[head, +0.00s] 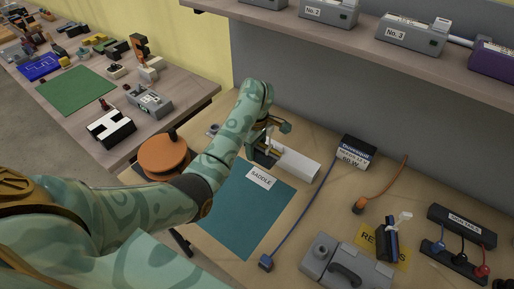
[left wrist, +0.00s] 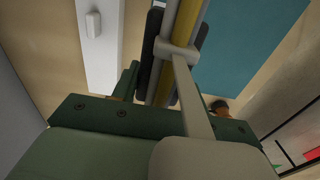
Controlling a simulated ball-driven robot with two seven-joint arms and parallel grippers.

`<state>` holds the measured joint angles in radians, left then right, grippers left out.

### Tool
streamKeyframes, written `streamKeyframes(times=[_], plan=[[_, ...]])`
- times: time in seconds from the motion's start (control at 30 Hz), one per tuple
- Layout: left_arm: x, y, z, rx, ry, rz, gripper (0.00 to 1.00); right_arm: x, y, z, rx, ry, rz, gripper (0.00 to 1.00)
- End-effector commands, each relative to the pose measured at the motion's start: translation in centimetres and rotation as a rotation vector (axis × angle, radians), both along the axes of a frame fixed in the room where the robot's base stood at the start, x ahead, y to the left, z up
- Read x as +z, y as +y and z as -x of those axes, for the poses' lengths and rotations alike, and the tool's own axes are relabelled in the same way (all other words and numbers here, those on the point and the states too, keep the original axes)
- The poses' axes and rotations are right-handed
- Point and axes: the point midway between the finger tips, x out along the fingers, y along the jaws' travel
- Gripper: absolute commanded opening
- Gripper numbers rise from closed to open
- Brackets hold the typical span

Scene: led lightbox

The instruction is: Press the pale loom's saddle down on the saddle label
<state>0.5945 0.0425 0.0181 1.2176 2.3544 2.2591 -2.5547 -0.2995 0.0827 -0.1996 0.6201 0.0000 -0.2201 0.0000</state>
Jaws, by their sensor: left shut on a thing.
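The saddle label (head: 260,177) is a white card reading SADDLE on the teal mat (head: 240,215), near its upper edge. My left gripper (head: 268,150) is low at the mat's far end, just beyond the label. In the left wrist view it is shut on a pale grey piece, seemingly the pale loom's saddle (left wrist: 177,50), with a yellow strip beside it. The mat (left wrist: 245,50) shows to the right of that piece. The saddle's underside is hidden, so I cannot tell whether it touches the mat. My right gripper is not in view.
A white bar (head: 298,165) lies close right of the gripper. A driver box marked 60 W (head: 355,152), blue plug (head: 265,262), orange plug (head: 358,206) and grey case (head: 345,265) stand rightward. An orange round thing (head: 163,155) is left. A shelf (head: 350,35) overhangs behind.

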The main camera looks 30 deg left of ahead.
Motion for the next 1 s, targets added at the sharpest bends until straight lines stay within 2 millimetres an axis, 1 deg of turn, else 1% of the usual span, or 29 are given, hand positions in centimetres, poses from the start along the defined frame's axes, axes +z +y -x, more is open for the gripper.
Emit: streamKeyframes(times=[0.2,0.33,0.7,1.0], plan=[[0.1,0.0,0.0,-0.001,-0.001,0.0,0.11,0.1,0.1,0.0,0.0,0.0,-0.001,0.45],[0.3,-0.1,0.0,0.0,0.0,0.002,0.11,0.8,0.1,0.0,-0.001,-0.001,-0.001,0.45],[-4.4,-0.1,0.0,-0.001,0.001,0.001,0.11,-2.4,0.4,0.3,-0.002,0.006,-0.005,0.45],[-7.1,-0.1,0.0,-0.002,0.0,0.001,0.11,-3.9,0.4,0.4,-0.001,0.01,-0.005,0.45]])
